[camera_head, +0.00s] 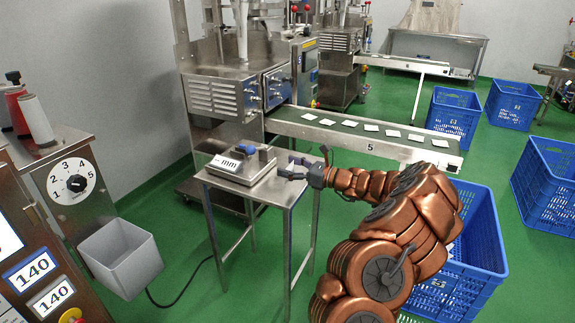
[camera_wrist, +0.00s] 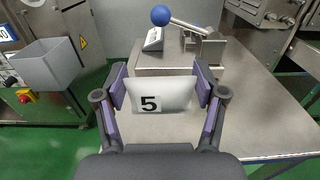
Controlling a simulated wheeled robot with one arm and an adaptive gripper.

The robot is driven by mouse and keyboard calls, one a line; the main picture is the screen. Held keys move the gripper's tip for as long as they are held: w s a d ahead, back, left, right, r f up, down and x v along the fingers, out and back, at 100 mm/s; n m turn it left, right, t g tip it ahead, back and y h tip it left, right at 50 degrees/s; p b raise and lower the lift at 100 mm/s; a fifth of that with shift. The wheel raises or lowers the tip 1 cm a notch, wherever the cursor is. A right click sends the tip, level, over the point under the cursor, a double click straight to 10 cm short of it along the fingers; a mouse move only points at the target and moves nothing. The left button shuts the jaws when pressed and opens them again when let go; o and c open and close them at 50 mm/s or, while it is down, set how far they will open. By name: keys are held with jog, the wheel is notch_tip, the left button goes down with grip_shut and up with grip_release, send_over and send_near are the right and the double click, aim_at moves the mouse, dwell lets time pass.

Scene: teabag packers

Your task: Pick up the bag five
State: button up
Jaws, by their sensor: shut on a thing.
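A white teabag marked 5 (camera_wrist: 172,94) is between the two purple finger pads of my gripper (camera_wrist: 160,94) in the wrist view. The gripper is shut on it and holds it upright, with the number facing the camera. In the head view my gripper (camera_head: 305,172) is over the right part of a small steel table (camera_head: 262,193). The bag is too small to make out there. Behind the bag in the wrist view stands a device with a blue ball-ended lever (camera_wrist: 160,15).
The device with a display (camera_head: 240,165) stands on the table, left of my gripper. A conveyor marked 5 (camera_head: 362,136) carries several white bags behind. Blue crates (camera_head: 480,240) stand on the green floor at right. A grey bin (camera_head: 122,258) is at left.

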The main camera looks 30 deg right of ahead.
jog(key=s+a+r, duration=0.1)
jog(key=s+a, duration=0.3)
jog(key=s, duration=0.8)
jog(key=shift+p, duration=0.35)
jog(key=shift+w+a, duration=0.1)
jog(key=shift+a, duration=0.05)
jog(key=w+a+r+n+g+y+p, duration=0.1)
jog(key=w+a+n+g+y, duration=0.3)
jog(key=a, duration=0.8)
jog(key=w+a+r+n+g+y, duration=0.1)
jog(key=w+a+y, duration=0.1)
jog(key=w+a, duration=0.65)
notch_tip(320, 180, up, 11)
jog(key=s+a+p, duration=0.2)
jog(key=s+p, duration=0.1)
jog(key=p, duration=1.6)
jog(key=shift+a+h, duration=0.3)
jog(key=shift+d, duration=0.1)
